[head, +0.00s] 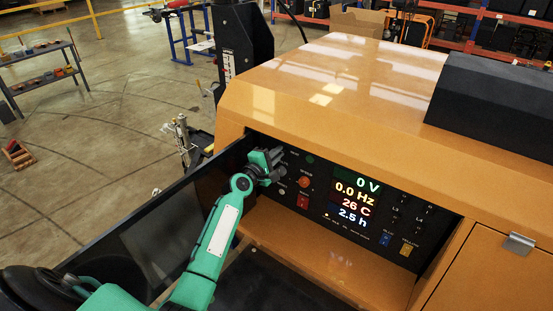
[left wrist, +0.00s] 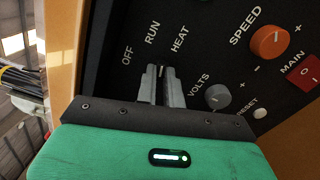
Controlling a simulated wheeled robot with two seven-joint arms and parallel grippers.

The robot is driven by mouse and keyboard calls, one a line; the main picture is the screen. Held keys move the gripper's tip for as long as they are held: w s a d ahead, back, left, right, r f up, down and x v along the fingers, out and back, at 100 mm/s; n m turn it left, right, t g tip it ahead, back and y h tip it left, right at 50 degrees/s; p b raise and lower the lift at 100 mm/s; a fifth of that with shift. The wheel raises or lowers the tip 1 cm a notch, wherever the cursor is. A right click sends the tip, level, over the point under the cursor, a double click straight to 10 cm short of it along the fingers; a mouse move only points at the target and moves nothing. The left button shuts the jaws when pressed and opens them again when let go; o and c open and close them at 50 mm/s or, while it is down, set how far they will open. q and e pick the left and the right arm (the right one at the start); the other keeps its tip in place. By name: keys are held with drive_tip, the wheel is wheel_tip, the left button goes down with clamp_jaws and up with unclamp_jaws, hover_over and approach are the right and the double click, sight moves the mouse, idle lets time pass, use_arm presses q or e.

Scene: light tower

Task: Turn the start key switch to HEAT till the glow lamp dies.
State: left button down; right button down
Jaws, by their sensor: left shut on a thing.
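The start key switch (left wrist: 161,72) is on the black control panel, with OFF, RUN and HEAT printed around it in the left wrist view. My left gripper (left wrist: 161,88) is shut on the key switch, with one finger on each side. Much of the key is hidden between the fingers, and I cannot tell its exact setting. In the head view my left gripper (head: 270,168) is at the panel's left end and covers the switch. A small lit dot (head: 326,214) shows below the display; its label is too small to read, so I cannot tell whether it is the glow lamp.
The display (head: 357,202) reads 0 V, 0.0 Hz, 26 C and 2.5 h. The orange SPEED knob (left wrist: 269,42), red MAIN switch (left wrist: 305,72) and grey VOLTS knob (left wrist: 217,97) are close by. The orange housing (head: 330,75) overhangs the recessed panel; a ledge (head: 320,262) runs below it.

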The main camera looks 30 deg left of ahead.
use_arm(q)
drive_tip(key=shift+f+m+b, duration=0.15)
drive_tip(key=shift+m+b, duration=0.55)
drive_tip(key=shift+m, duration=0.9)
drive_tip(key=c, duration=1.5)
unclamp_jaws()
drive_tip(key=shift+s+a+b, duration=0.3)
drive_tip(key=shift+s+b, duration=0.25)
drive_tip(key=shift+s, duration=1.75)
drive_tip(key=shift+s+a+b, duration=0.3)
drive_tip(key=shift+s+b, duration=0.25)
drive_tip(key=shift+s, duration=1.7)
drive_tip(key=shift+s+a+b, duration=0.3)
drive_tip(key=shift+s+b, duration=0.25)
drive_tip(key=shift+s, duration=1.75)
